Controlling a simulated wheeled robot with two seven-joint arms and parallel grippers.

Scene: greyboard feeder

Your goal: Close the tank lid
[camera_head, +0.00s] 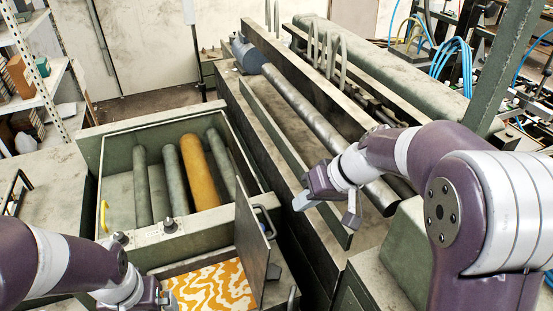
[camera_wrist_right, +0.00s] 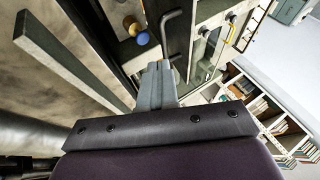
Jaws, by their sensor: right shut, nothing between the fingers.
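An open compartment with an orange-and-white patterned inside (camera_head: 212,287), which looks like the tank, is at the bottom centre of the head view. A dark grey-green panel (camera_head: 249,255), apparently its lid, stands upright at the compartment's right side. A dark bent handle (camera_head: 265,222) is by the panel's top; a similar handle shows in the right wrist view (camera_wrist_right: 171,32). My right gripper (camera_head: 326,207) is shut and empty, right of the panel and apart from it. Its fingers also show in the wrist view (camera_wrist_right: 156,82). My left gripper (camera_head: 160,296) is at the lower left, its fingers mostly cut off.
A green box with grey rollers and a yellow roller (camera_head: 199,171) stands behind the compartment. A long metal roller (camera_head: 305,115) and a narrow rail (camera_head: 290,155) run beside my right gripper. Shelves (camera_head: 22,50) stand at the left. Blue hoses (camera_head: 452,60) hang at the upper right.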

